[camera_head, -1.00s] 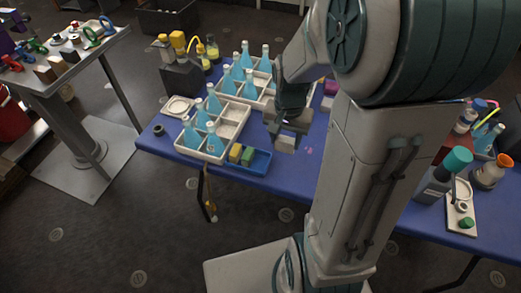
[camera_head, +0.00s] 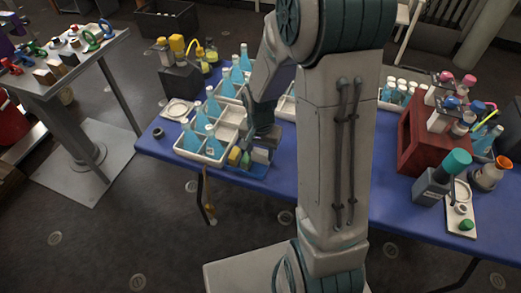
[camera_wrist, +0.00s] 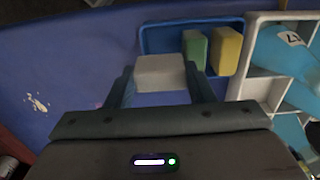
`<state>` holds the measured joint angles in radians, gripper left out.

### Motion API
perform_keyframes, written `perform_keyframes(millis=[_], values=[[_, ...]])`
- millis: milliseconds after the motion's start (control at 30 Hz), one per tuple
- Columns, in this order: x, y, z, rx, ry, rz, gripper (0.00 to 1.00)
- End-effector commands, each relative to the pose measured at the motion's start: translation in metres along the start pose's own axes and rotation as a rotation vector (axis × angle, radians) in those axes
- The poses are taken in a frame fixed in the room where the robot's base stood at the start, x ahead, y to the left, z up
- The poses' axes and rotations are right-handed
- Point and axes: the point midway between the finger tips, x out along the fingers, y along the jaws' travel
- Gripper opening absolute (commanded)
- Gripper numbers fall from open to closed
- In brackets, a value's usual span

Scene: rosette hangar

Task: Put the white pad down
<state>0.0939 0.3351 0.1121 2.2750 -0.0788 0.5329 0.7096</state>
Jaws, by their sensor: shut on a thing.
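The white pad (camera_wrist: 160,72) is a pale block between the two fingers of my gripper (camera_wrist: 162,88) in the wrist view. My gripper is shut on it. In the head view the white pad (camera_head: 261,156) shows below my gripper (camera_head: 262,142), at the right part of the small blue tray (camera_head: 256,173). The tray (camera_wrist: 153,35) holds a green pad (camera_wrist: 195,49) and a yellow pad (camera_wrist: 226,50), side by side. The white pad is left of the green one in the wrist view, apart from it. I cannot tell whether it touches the tray floor.
A white divided crate (camera_head: 187,154) with blue bottles stands directly beside the tray. More bottles stand in a crate behind. A dark red box (camera_head: 428,145) and several bottles are on the right of the blue table (camera_head: 285,180). The table's front edge is close to the tray.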

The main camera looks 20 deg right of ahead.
Motion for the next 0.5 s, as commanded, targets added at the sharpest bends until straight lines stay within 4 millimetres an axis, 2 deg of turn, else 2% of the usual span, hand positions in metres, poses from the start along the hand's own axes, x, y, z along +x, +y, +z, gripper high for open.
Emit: perform_keyframes(millis=[500], values=[[0.013, 0.000, 0.000, 0.000, 0.000, 0.000, 0.20]])
